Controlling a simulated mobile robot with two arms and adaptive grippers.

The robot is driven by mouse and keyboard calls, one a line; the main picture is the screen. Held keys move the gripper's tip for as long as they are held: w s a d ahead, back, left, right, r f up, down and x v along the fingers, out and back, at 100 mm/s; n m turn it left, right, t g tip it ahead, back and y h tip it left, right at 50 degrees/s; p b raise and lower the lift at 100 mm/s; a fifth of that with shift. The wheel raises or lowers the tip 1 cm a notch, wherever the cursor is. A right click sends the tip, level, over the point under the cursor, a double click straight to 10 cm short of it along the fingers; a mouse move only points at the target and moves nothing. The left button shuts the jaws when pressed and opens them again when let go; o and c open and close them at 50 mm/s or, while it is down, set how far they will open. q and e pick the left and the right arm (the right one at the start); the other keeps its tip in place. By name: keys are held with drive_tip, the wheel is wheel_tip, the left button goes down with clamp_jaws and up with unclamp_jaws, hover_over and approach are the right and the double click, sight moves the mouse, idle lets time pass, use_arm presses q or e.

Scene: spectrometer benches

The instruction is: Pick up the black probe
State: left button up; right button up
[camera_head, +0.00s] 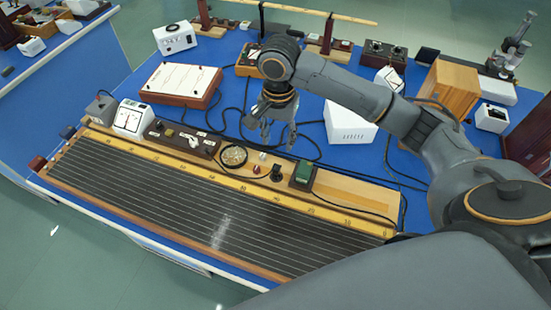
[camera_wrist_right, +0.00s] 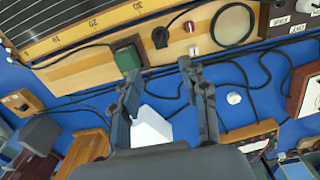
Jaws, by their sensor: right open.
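A small black piece (camera_head: 277,173), which looks like the black probe, sits on the wooden strip of the long wire board, beside a green-topped box. In the right wrist view the black piece (camera_wrist_right: 160,37) lies beyond my fingertips, next to a thin black cable. My right gripper (camera_head: 268,133) hangs over the blue bench behind the board, apart from the black piece. In the wrist view the right gripper (camera_wrist_right: 160,75) has its two fingers spread with nothing held between them. My left gripper is not in view.
The green box (camera_head: 303,174), red switch (camera_head: 257,169) and round coil (camera_head: 234,156) flank the black piece. Loose black cables cross the blue bench. A white box (camera_head: 348,124) stands right of my gripper. A chart on a brown base (camera_head: 181,82) lies left of it.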

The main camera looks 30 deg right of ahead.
hover_over(277, 167)
drive_tip(key=f, duration=0.5)
drive_tip(key=shift+s, duration=0.4)
wheel_tip(277, 167, down, 2)
drive_tip(key=shift+w+f+p, duration=0.1)
drive_tip(key=shift+w+p, duration=0.05)
drive_tip(key=shift+p, duration=0.2)
drive_tip(key=shift+w+f+p, duration=0.1)
drive_tip(key=shift+f+p, duration=0.25)
drive_tip(key=shift+f, duration=0.6)
wheel_tip(277, 167, down, 4)
drive_tip(key=shift+w+a+r+p, duration=0.1)
drive_tip(key=shift+r+p, duration=0.15)
drive_tip(key=shift+p, duration=0.15)
drive_tip(key=shift+f, duration=0.25)
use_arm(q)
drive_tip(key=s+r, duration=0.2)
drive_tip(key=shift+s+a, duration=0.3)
use_arm(e)
clamp_jaws()
